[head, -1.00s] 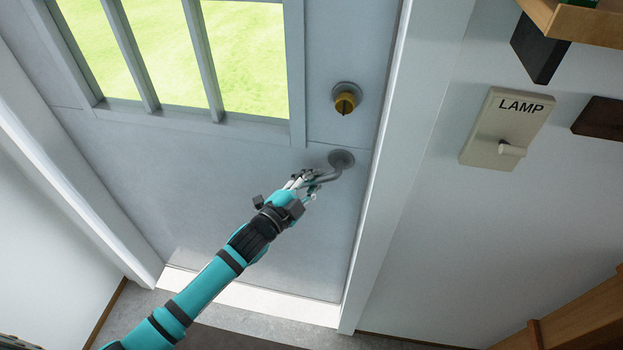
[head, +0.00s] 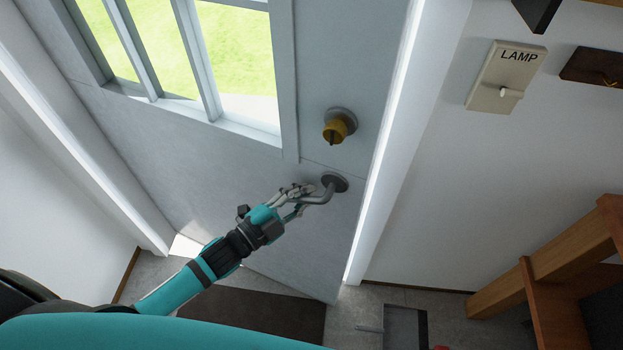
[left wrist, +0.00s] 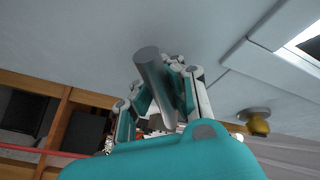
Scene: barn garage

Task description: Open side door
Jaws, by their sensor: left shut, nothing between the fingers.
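In the left wrist view the grey lever (left wrist: 156,85) shows in front of the fingers; exact contact is hard to tell. My right gripper is not in view.
The white door frame (head: 412,110) runs along the right, with a LAMP switch (head: 506,78) on the wall beyond. A dark mat (head: 255,312) lies under the door's lower edge. Wooden furniture (head: 560,260) stands at the lower right.

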